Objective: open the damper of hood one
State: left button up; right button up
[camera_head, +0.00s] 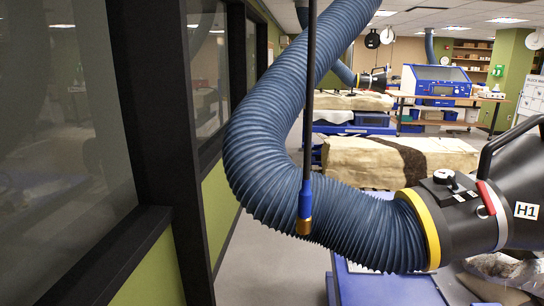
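Hood one (490,215) is a black hood labelled H1 at the right edge, partly cut off by the frame. A yellow ring (425,228) joins it to a thick blue ribbed hose. On top of the hood sits a small black block with a round white-and-dark knob (444,177). Beside it is a band with a red-and-grey lever-like piece (486,198) lying along the hood's side. I cannot tell from this view which part works the damper or how it is set. Neither of my grippers is in view.
The blue hose (262,150) curves across the middle. In front of it hangs a dark rod with a blue-and-brass end (305,205). A windowed wall (155,120) closes the left. Behind are a plaster-jacketed block (375,160) and a blue machine (436,84) on a bench.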

aim_at(488, 209)
jog(key=l+z, duration=0.1)
jog(key=z, duration=3.45)
jog(key=i, duration=2.85)
jog(key=u, duration=2.9)
